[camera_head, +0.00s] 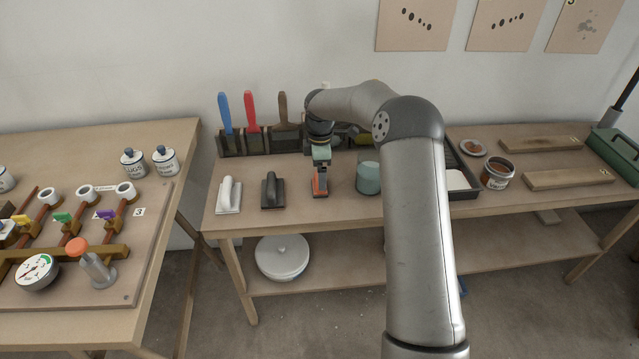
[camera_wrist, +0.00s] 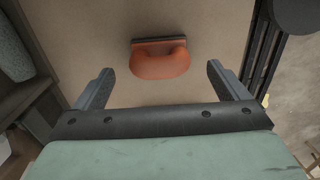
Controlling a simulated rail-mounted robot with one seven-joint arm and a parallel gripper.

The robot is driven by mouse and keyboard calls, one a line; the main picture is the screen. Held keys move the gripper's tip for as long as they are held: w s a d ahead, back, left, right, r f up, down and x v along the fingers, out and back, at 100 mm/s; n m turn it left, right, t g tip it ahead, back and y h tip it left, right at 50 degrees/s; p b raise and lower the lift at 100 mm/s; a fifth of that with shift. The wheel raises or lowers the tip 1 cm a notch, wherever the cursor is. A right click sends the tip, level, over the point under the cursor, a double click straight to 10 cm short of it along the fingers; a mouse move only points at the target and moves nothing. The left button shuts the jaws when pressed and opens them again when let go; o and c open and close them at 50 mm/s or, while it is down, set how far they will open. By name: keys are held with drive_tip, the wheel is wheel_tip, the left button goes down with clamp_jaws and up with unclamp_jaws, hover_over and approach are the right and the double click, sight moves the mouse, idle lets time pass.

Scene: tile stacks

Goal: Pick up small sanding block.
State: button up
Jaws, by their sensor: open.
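Three handled blocks stand in a row at the left of the workbench: a white one (camera_head: 229,195), a black one (camera_head: 272,191) and an orange-handled one (camera_head: 320,186). The orange-handled block looks the narrowest, which fits the small sanding block. My gripper (camera_head: 320,168) is above it, partly covering it in the head view. In the wrist view the orange handle (camera_wrist: 160,61) on its dark base lies between the lines of my two fingers and beyond them. My gripper (camera_wrist: 160,72) is open and empty, with clear space on both sides of the handle.
A teal-grey cup (camera_head: 368,178) stands just right of the orange block. Behind is a dark rack (camera_head: 262,141) with blue, red and brown-handled tools. A black tray (camera_head: 466,172), a jar (camera_head: 497,173) and wooden boards (camera_head: 567,178) are farther right. The bench front (camera_head: 300,216) is clear.

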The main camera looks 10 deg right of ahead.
wheel_tip(320, 180, down, 4)
drive_tip(key=shift+r, duration=0.1)
drive_tip(key=c, duration=1.2)
drive_tip(key=shift+w+r, duration=0.1)
drive_tip(key=shift+r, duration=0.05)
drive_tip(key=shift+r, duration=0.65)
drive_tip(key=s+a+r, duration=0.2)
drive_tip(key=s+r, duration=0.1)
drive_tip(key=s, duration=0.1)
drive_tip(key=s+a+r, duration=0.2)
drive_tip(key=s+r, duration=0.2)
drive_tip(key=s+a+r, duration=0.2)
drive_tip(key=s+r, duration=0.2)
drive_tip(key=s, duration=0.1)
drive_tip(key=shift+r+b, duration=0.2)
drive_tip(key=shift+b, duration=0.2)
drive_tip(key=shift+w, duration=0.1)
